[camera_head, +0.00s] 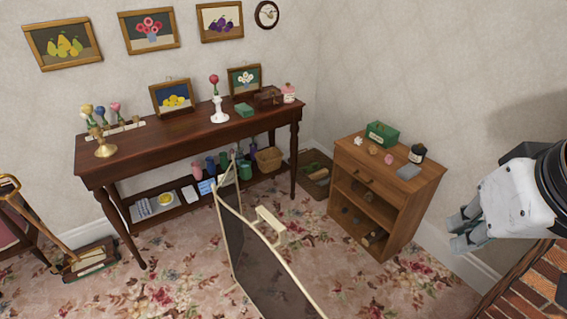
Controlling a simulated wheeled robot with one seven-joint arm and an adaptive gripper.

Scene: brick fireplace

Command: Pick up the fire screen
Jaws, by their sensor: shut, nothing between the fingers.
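The fire screen (262,262) stands on the carpet at the bottom centre, seen from above. It has a thin cream frame, dark see-through panels and a pale handle (270,222) on its top edge. Its lower part is cut off by the bottom of the picture. My gripper (453,233) is at the right, to the right of the screen and apart from it. Its fingers point left, and it is shut and empty.
A dark console table (185,141) with vases, pictures and a candlestick stands behind the screen. A small wooden cabinet (407,215) stands between the screen and my gripper, towards the back. A brick fireplace edge (527,295) is at the lower right. Floral carpet (165,285) lies open at the lower left.

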